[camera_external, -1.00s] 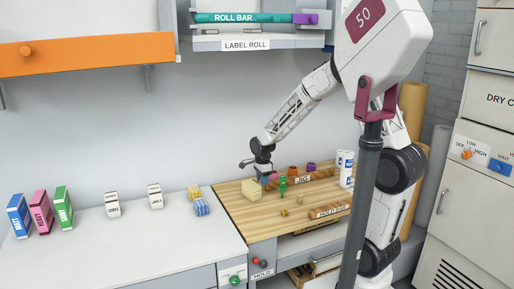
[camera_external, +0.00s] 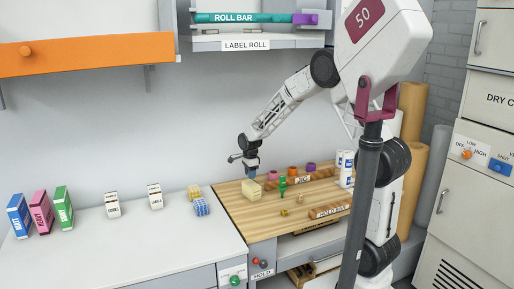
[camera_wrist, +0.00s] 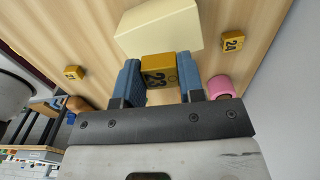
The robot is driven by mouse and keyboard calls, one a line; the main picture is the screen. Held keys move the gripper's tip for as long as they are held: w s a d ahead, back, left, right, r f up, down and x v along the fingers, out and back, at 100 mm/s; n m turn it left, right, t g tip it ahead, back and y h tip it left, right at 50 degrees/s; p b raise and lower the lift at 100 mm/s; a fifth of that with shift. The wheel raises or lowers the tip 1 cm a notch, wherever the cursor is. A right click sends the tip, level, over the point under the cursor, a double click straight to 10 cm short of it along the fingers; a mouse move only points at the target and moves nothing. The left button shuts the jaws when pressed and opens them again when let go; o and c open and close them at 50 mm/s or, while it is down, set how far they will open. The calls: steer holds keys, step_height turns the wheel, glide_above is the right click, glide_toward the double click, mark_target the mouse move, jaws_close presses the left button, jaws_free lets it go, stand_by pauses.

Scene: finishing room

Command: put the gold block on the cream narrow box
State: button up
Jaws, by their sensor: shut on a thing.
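The gold block (camera_wrist: 159,69), marked 23, sits between the two blue fingers of my gripper (camera_wrist: 160,78) in the wrist view. My gripper is shut on it. The cream narrow box (camera_wrist: 158,27) lies just beyond the block in that view; I cannot tell whether they touch. In the external view the cream box (camera_external: 252,189) stands on the left part of the wooden worktop (camera_external: 233,209). My gripper (camera_external: 252,173) is low, right above or behind the box there, and the held block is hard to make out.
Two other gold blocks, marked 21 (camera_wrist: 74,72) and 24 (camera_wrist: 232,41), lie on the wood. A pink piece (camera_wrist: 221,87) is close to the right finger.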

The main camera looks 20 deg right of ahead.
mark_target(250, 187)
steer(key=shift+f, duration=1.75)
steer(key=shift+f, duration=0.1)
steer(key=o, duration=1)
step_height(250, 187, up, 12)
steer(key=shift+r, duration=0.1)
